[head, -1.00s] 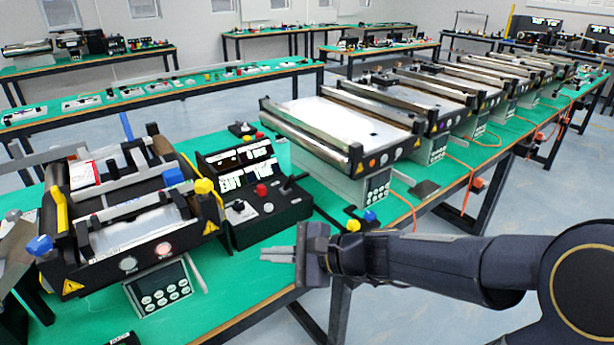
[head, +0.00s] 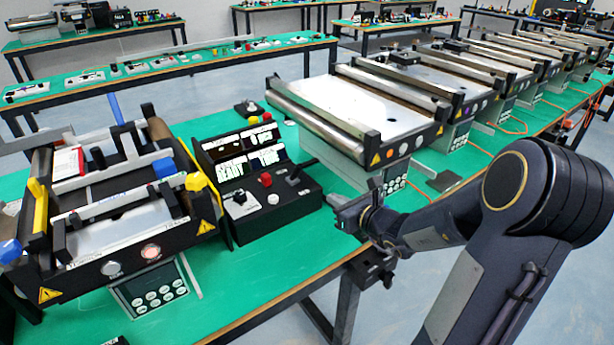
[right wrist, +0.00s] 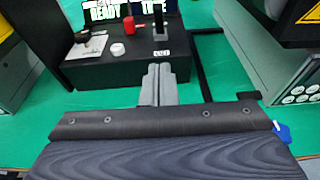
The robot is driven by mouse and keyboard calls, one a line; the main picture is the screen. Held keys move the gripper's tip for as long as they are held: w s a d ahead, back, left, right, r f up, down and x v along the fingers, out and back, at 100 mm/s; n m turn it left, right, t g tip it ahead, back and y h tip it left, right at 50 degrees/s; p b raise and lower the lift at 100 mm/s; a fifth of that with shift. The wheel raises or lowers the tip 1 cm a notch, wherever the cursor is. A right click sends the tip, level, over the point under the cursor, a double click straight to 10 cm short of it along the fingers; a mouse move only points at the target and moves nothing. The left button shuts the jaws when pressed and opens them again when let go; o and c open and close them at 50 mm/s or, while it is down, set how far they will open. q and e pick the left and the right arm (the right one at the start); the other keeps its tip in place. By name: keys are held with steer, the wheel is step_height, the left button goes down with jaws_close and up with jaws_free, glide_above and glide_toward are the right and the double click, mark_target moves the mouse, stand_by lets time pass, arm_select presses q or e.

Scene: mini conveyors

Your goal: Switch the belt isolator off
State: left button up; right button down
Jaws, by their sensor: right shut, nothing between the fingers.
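A black control box (head: 268,216) stands on the green bench beside a small conveyor; its lit display reads READY. I cannot read which one is the belt isolator. My right gripper (head: 335,201) is shut and empty, just right of the box. In the right wrist view its closed fingers (right wrist: 159,72) point at the box's front (right wrist: 110,73), below the lever (right wrist: 160,25). My left gripper is out of view.
A small conveyor (head: 112,262) with yellow and blue parts stands left of the box. A larger conveyor (head: 345,105) stands behind and right, with several more in a row beyond. The green bench top (head: 250,270) is clear in front of the box.

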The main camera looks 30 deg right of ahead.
glide_toward(298, 172)
step_height(298, 172, down, 4)
steer(key=w, duration=0.2)
steer(key=shift+w+r+p, duration=0.55)
steer(key=shift+w, duration=0.4)
steer(key=shift+w+r+p, duration=0.55)
steer(key=shift+w, duration=0.35)
